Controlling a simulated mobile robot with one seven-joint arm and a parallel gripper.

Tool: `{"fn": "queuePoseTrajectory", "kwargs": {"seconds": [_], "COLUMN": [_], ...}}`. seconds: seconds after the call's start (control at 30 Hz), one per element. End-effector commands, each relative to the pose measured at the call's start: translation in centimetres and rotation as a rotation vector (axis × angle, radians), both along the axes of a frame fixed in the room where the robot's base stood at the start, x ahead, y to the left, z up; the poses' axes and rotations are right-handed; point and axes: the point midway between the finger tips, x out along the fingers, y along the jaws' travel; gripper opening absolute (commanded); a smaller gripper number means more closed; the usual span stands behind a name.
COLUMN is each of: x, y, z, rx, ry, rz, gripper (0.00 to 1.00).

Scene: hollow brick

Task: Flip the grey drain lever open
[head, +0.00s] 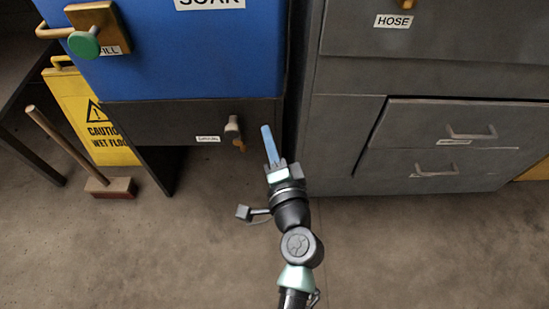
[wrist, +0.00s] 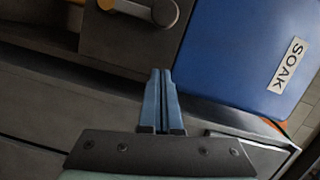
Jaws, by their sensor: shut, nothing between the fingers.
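The grey drain lever (head: 232,128) is on the dark panel below the blue tank, just right of a small white label (head: 208,139) too small to read. My gripper (head: 266,130) has blue fingers, shut and empty, to the right of the lever in the head view. In the wrist view, my gripper (wrist: 161,73) points up toward the panel, apart from the lever.
The blue tank (head: 190,55) marked SOAK carries a green FILL knob (head: 84,44). Grey drawers (head: 435,120) stand close on the right. A yellow wet-floor sign (head: 85,115) and a brush (head: 110,187) are at left. The floor in front is clear.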

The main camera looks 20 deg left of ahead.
Motion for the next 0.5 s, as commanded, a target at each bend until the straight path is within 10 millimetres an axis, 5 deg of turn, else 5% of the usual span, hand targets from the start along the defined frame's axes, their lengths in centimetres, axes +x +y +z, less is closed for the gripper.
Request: {"fn": "queuePoseTrajectory", "kwargs": {"seconds": [0.07, 0.3, 0.5], "x": [1.2, -0.1, -0.2], "y": [0.8, 3.8, 4.3], "z": [-0.1, -0.9, -0.9], "rx": [0.001, 0.0, 0.0], "ry": [-0.003, 0.0, 0.0], "rz": [0.002, 0.002, 0.0], "gripper": [0.0, 0.0, 0.0]}}
